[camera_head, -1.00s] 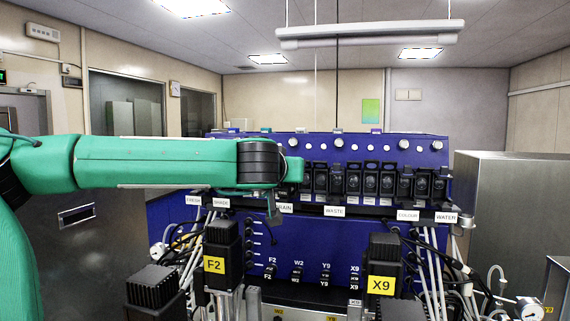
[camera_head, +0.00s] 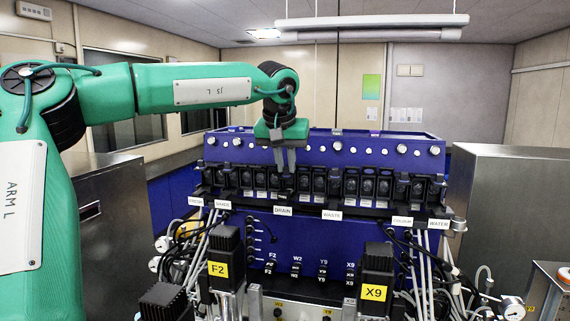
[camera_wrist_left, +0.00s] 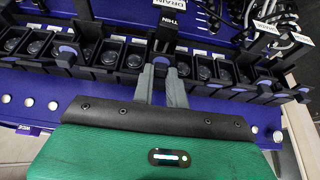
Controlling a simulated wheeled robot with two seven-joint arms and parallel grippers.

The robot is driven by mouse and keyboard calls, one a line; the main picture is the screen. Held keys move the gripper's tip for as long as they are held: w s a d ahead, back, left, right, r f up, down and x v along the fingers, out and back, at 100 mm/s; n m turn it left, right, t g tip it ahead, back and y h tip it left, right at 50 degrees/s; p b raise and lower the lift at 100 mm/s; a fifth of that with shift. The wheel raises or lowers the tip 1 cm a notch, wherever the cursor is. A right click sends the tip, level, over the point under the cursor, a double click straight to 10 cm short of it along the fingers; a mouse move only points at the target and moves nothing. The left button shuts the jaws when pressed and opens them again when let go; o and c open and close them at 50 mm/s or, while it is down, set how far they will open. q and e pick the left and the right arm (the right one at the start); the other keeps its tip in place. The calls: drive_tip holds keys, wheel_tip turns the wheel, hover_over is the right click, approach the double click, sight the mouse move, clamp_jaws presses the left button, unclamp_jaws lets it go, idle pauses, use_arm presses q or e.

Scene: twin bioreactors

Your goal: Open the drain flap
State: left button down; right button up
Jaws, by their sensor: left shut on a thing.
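The drain flap (camera_head: 284,187) is a small dark part in the black row, just above the white DRAIN label (camera_head: 283,211). In the left wrist view the black flap (camera_wrist_left: 169,35) sticks out from the row toward the upside-down DRAIN label. My left gripper (camera_head: 286,172) reaches down from above onto the row. In the left wrist view its two grey fingers (camera_wrist_left: 163,68) meet the flap's near end and are shut on it. The fingertips partly hide the grip and the flap's hinge side. My right gripper is not in view.
Black square compartments (camera_head: 352,183) line the row on both sides, close to the fingers. The WASTE label (camera_head: 332,215) is to the right. Black blocks marked F2 (camera_head: 226,255) and X9 (camera_head: 377,275) stand below with tubes. A steel cabinet (camera_head: 510,210) stands at right.

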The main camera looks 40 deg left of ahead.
use_arm(q)
drive_tip(key=shift+w+a+r+g+h, duration=0.15)
drive_tip(key=shift+g+h, duration=0.1)
drive_tip(key=shift+g, duration=0.25)
drive_tip(key=shift+w+a+r+g+h, duration=0.15)
drive_tip(key=shift+g+h, duration=0.1)
drive_tip(key=shift+g, duration=0.25)
drive_tip(key=shift+d, duration=0.1)
drive_tip(key=c, duration=1.4)
unclamp_jaws()
drive_tip(key=shift+f, duration=0.1)
drive_tip(key=shift+r+b, duration=0.3)
drive_tip(key=shift+r, duration=0.2)
drive_tip(key=b+v, duration=0.2)
drive_tip(key=v, duration=1)
drive_tip(key=shift+r, duration=0.45)
drive_tip(key=shift+f, duration=0.1)
